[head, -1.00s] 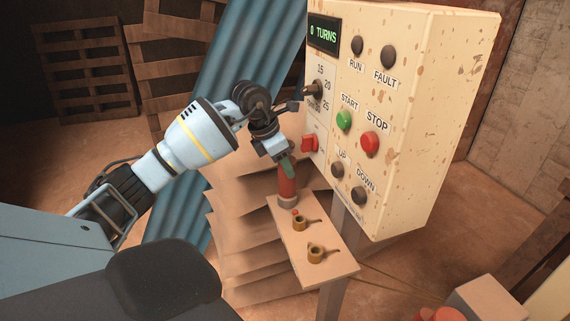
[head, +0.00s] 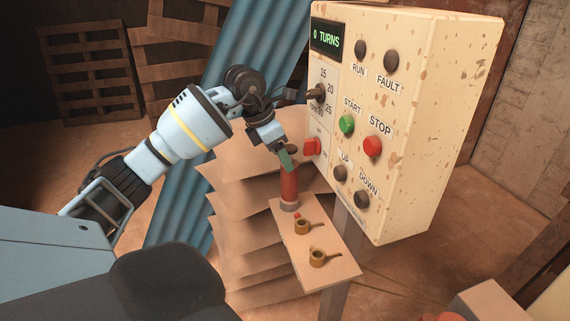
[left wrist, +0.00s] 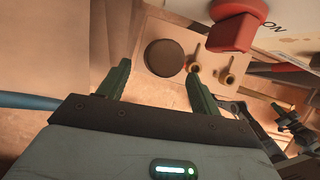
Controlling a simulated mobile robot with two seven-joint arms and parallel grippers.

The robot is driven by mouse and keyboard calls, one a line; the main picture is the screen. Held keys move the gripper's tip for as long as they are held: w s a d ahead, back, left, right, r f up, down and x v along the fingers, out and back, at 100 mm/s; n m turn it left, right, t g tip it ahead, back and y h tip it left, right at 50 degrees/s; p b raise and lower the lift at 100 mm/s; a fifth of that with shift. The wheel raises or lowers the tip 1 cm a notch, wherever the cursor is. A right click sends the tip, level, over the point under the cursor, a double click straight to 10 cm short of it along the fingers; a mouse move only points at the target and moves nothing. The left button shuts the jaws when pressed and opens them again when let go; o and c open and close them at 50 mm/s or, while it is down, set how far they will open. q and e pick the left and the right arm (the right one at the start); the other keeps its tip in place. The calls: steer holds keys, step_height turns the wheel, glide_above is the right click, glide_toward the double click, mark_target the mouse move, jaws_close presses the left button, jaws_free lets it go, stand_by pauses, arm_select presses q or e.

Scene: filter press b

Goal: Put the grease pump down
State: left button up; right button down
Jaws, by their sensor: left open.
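The grease pump (head: 289,187) is a red cylinder with a grey base and a dark round cap. It stands upright on the far end of the small shelf (head: 338,271) beside the control panel. Its cap (left wrist: 165,57) shows from above in the left wrist view. My left gripper (head: 284,158) is open and empty next to the pump's top. In the left wrist view its fingers (left wrist: 158,76) are spread, and the cap lies beyond the gap between them, apart from both. My right gripper is not in view.
The control panel (head: 412,140) stands close to the right of my gripper. Its red switch (head: 311,147) sticks out near the pump; it also shows in the left wrist view (left wrist: 235,30). Two small brass pieces (head: 303,227) (head: 318,258) lie on the shelf's near part.

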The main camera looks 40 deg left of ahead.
arm_select(q)
steer(key=v, duration=0.7)
steer(key=shift+s+r, duration=0.15)
steer(key=shift+r, duration=0.15)
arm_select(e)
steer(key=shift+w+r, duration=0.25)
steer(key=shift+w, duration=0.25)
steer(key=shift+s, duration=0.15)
